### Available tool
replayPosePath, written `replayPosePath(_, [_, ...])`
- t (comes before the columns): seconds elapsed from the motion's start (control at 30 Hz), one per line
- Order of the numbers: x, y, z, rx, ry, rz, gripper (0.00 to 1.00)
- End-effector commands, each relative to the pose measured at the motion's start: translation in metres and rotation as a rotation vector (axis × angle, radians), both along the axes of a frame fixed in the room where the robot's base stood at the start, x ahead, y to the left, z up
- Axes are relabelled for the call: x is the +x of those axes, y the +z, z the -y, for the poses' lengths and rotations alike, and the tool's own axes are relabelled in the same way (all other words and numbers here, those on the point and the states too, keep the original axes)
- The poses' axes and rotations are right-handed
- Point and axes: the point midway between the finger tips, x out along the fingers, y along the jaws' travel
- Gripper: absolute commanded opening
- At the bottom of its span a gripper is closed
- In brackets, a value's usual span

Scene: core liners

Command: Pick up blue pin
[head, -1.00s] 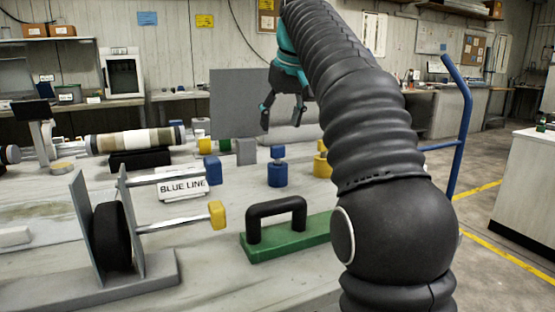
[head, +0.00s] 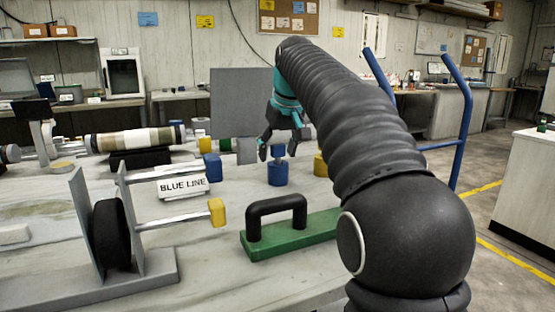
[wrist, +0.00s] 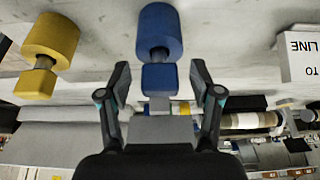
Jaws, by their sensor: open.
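The blue pin (head: 277,176) stands upright on the grey table, with a wide round base and a smaller block on top. It also shows in the wrist view (wrist: 159,36), where its small top appears between and just beyond the fingertips. My gripper (head: 278,151) is open and empty, at the top of the pin in the head view. In the wrist view my gripper (wrist: 160,80) has one finger on each side of the pin's top, with a gap at both sides. Contact is not visible.
A similar yellow pin (wrist: 49,38) stands beside the blue one, partly behind my arm in the head view. A green plate (head: 285,243) with a black handle lies in front. The BLUE LINE sign (head: 182,186) and a rod with a blue end (head: 212,167) are left.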

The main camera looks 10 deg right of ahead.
Motion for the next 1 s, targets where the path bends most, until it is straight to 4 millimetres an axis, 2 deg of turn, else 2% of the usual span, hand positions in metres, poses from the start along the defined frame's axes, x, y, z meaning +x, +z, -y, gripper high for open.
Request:
replayPosePath(0.1, [0.000, 0.000, 0.000, 0.000, 0.000, 0.000, 0.65])
replayPosePath(0.37, [0.000, 0.001, 0.000, 0.000, 0.000, 0.000, 0.00])
replayPosePath(0.73, [0.000, 0.003, 0.000, 0.000, 0.000, 0.001, 0.00])
replayPosePath(1.0, [0.001, 0.025, 0.000, 0.000, 0.000, 0.002, 0.00])
